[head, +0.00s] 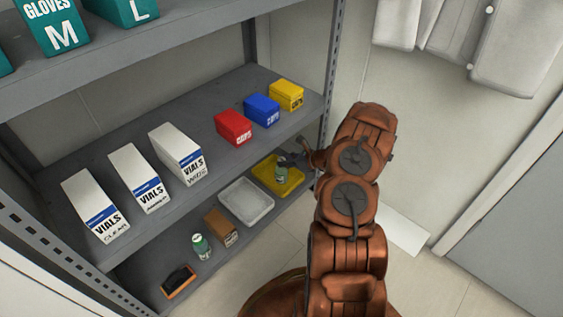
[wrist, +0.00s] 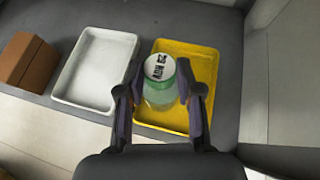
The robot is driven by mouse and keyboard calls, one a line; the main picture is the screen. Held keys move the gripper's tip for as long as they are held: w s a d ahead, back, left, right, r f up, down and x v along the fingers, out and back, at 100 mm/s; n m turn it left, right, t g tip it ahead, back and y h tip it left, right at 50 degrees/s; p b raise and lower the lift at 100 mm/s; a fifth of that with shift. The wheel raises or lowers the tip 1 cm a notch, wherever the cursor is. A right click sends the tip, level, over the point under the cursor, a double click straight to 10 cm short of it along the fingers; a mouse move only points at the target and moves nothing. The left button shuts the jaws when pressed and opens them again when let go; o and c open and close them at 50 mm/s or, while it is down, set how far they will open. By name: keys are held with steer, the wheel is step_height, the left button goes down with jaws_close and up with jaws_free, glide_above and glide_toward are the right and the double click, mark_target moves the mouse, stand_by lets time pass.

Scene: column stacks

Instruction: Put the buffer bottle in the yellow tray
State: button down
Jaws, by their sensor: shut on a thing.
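The buffer bottle (wrist: 160,88) is green with a white, black-lettered cap. My gripper (wrist: 162,98) is shut on it, one finger on each side. In the wrist view the bottle is seen from above, over the yellow tray (wrist: 206,58); I cannot tell whether its base touches the tray floor. In the head view the bottle (head: 281,172) shows upright within the outline of the yellow tray (head: 291,184) on the lower shelf, with my gripper (head: 287,162) at its upper part. My fingers hide part of the tray.
A white tray (head: 265,214) sits left of the yellow one. Further left are a brown box (head: 219,226), another green bottle (head: 201,247) and a dark item in an orange-brown tray (head: 180,281). The shelf above holds vials boxes (head: 140,178) and a red box (head: 233,127). A shelf post (head: 331,90) stands close right.

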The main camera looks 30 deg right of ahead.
steer(key=shift+w+d+f+b, duration=0.2)
steer(key=shift+w+f+b, duration=0.25)
steer(key=shift+w+f, duration=0.3)
steer(key=shift+w+d+f+b, duration=0.15)
steer(key=shift+w+f+b, duration=0.4)
steer(key=shift+w, duration=0.35)
steer(key=shift+w+d+f+b, duration=0.2)
steer(key=shift+w+f+b, duration=0.2)
steer(key=shift+w+f, duration=0.4)
steer(key=c, duration=0.8)
jaws_free()
steer(key=shift+o, duration=0.2)
steer(key=shift+r, duration=0.2)
steer(key=p+v, duration=0.3)
steer(key=v, duration=0.9)
steer(key=shift+p, duration=0.3)
